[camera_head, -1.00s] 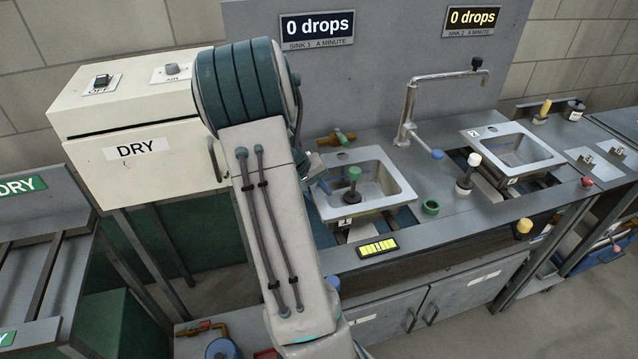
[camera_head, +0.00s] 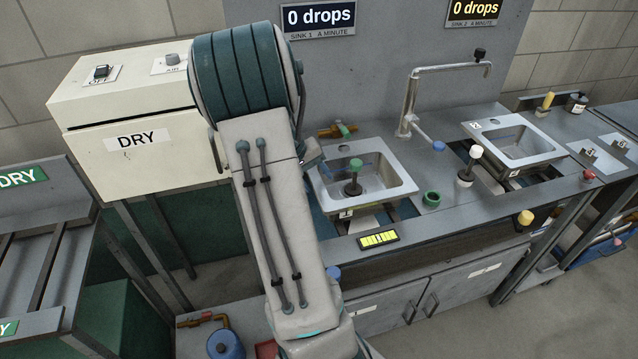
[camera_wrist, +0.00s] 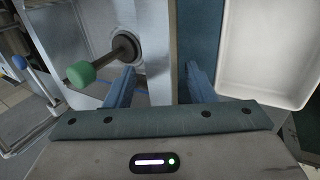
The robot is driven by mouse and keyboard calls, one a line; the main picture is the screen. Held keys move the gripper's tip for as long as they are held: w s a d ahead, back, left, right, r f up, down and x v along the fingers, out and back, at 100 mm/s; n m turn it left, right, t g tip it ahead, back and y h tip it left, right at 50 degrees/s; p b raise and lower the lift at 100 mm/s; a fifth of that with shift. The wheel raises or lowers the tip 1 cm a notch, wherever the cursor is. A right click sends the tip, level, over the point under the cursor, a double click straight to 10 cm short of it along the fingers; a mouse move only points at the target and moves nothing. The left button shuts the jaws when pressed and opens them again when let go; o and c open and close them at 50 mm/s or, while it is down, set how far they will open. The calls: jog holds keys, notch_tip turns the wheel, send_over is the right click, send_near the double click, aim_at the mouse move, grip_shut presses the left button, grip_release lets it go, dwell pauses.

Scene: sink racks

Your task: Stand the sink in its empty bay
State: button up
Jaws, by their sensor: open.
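Sink 1 (camera_head: 398,190) is a grey rectangular basin at the front edge of the bench, with a green-knobbed plug (camera_head: 354,166) standing in it. In the wrist view, its rim and wall (camera_wrist: 161,60) run between the two blue fingers of my open gripper (camera_wrist: 160,78). The left finger is over the basin side, beside the plug (camera_wrist: 118,52); the right finger is outside the wall. I cannot tell whether they touch it. Sink 2 (camera_head: 553,158) sits farther right. My arm hides part of sink 1's left side. I cannot pick out the empty bay for certain.
A tall tap (camera_head: 411,100) with a blue knob stands between the sinks. A white-knobbed plunger (camera_head: 467,172) and green ring (camera_head: 431,199) are nearby. The DRY cabinet (camera_head: 140,165) and a railed DRY rack (camera_head: 40,285) are left. A white tray (camera_wrist: 268,55) shows right in the wrist view.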

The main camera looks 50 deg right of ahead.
jog(key=v, duration=0.9)
jog(key=s+a+r+n+t+y, duration=0.1)
jog(key=s+a, duration=0.3)
jog(key=a, duration=0.5)
jog(key=s+a+r+n+t+y, duration=0.1)
jog(key=s+a, duration=0.4)
jog(key=a, duration=0.5)
jog(key=s+a+r+n+t+y, duration=0.1)
jog(key=s+a+n+t+y, duration=0.1)
jog(key=a, duration=0.8)
jog(key=s+n+t, duration=0.1)
jog(key=s+n, duration=0.1)
jog(key=shift+s+r+t+y+b, duration=0.3)
jog(key=shift+s+r+t+y, duration=0.05)
jog(key=shift+s+t+y, duration=0.05)
jog(key=shift+c, duration=1.4)
jog(key=shift+s+d, duration=0.1)
